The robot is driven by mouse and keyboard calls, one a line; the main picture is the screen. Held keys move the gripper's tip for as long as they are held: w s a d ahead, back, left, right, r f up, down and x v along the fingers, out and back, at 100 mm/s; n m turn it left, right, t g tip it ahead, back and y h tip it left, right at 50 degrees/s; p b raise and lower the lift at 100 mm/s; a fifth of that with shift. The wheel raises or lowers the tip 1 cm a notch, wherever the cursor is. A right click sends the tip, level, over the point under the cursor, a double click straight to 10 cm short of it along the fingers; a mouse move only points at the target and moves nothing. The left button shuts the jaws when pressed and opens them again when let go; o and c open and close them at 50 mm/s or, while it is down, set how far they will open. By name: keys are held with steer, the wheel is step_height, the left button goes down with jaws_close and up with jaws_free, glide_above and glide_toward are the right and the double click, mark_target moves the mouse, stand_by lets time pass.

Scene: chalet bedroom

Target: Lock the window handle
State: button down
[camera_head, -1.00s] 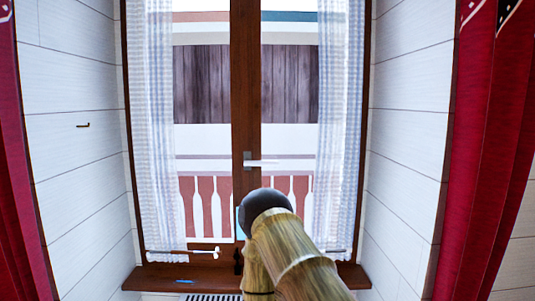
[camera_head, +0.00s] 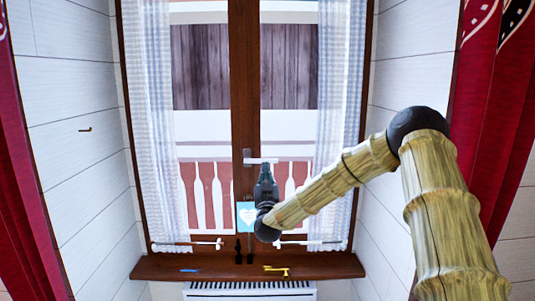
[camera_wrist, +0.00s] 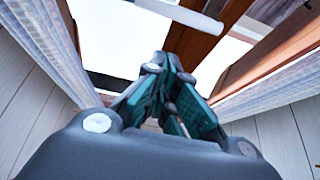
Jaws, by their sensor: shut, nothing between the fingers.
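The white window handle (camera_head: 264,160) sits on the brown centre post of the window, its lever level and pointing right. In the wrist view the lever (camera_wrist: 178,14) shows as a white bar at the top, beyond my fingers. My gripper (camera_head: 264,168) is just below the lever in the head view, pointing up towards it. In the wrist view my gripper (camera_wrist: 166,64) has its fingers together with nothing between them. A gap seems to lie between fingertips and lever, though contact cannot be fully judged.
A blue heart card (camera_head: 246,216) stands left of my wrist. The wooden sill (camera_head: 160,267) holds a blue item (camera_head: 190,270), a yellow key-like item (camera_head: 277,269) and small dark figures (camera_head: 238,248). Checked curtains (camera_head: 160,110) hang both sides; a radiator (camera_head: 250,291) is below.

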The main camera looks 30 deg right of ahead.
steer(key=shift+s+d+r+h, duration=0.1)
steer(key=shift+d+r+h, duration=0.4)
steer(key=shift+r, duration=0.2)
step_height(320, 180, up, 4)
steer(key=r+p, duration=0.1)
steer(key=p, duration=0.4)
glide_above(261, 160)
steer(key=s, duration=0.4)
steer(key=shift+w+d+f+p, duration=0.15)
steer(key=shift+f+p, duration=0.2)
steer(key=shift+f, duration=0.3)
steer(key=shift+w+d+f+p, duration=0.1)
steer(key=shift+f+p, duration=0.25)
steer(key=shift+f, duration=0.25)
steer(key=shift+w+d+f+p, duration=0.15)
steer(key=shift+f+p, duration=0.2)
steer(key=shift+f, duration=0.3)
steer(key=shift+f+m+b, duration=0.2)
steer(key=shift+m+b, duration=0.2)
steer(key=shift+f+m+g+h+b, duration=0.15)
steer(key=shift+m+g+h+b, duration=0.15)
steer(key=shift+m+g+b, duration=0.15)
